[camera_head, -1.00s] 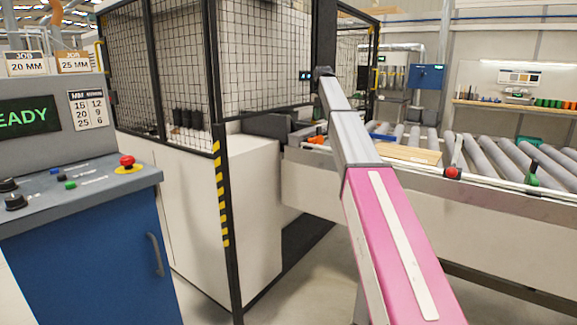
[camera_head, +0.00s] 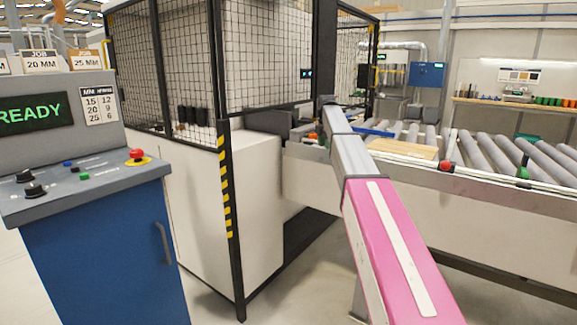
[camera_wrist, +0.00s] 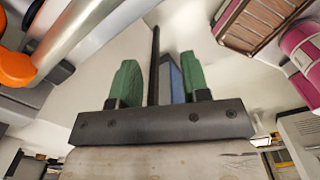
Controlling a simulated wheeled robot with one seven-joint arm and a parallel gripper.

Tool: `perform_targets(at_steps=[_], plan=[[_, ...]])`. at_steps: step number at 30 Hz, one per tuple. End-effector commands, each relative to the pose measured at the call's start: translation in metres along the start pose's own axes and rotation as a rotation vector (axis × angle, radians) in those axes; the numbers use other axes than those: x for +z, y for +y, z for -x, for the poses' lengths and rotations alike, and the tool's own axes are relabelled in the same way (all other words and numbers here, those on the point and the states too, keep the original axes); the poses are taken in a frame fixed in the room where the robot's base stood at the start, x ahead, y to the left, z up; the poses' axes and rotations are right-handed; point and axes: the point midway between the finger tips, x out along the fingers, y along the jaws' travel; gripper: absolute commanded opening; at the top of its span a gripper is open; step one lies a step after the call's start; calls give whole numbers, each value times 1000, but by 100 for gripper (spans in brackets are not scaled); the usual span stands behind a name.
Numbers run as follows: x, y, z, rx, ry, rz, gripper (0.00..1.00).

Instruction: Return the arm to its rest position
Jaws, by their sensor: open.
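My arm, with a pink lower link (camera_head: 390,250) and a grey link beyond it, reaches from the bottom right of the head view toward the roller conveyor. Its far end overlaps the fence area, and my gripper cannot be made out there. In the wrist view my gripper (camera_wrist: 160,75) shows as two green fingers standing apart on a dark bar. It is open, and I see nothing clamped between the fingers. A thin black post and a blue shape show in the gap, seemingly in the background.
A blue control console (camera_head: 105,245) with a READY screen and a red button (camera_head: 137,154) stands at left. A mesh fence (camera_head: 265,55) with a striped post (camera_head: 227,190) encloses the white machine. A wooden board (camera_head: 403,148) lies on the conveyor at right. Floor shows between console and conveyor.

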Motion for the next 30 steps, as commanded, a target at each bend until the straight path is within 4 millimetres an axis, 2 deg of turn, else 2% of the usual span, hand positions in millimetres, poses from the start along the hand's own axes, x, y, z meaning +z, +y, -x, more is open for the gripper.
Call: perform_targets(at_steps=[1,5,9,15,24,30], plan=[[-7,-14,-21,-2,2,-55,43],[-23,-45,-78,-6,4,-252,43],[-44,-86,-144,-7,6,-510,43],[-77,-149,-226,-10,7,-881,43],[-134,-254,-321,-17,8,-1439,43],[-173,-324,-364,-22,7,-1798,43]])
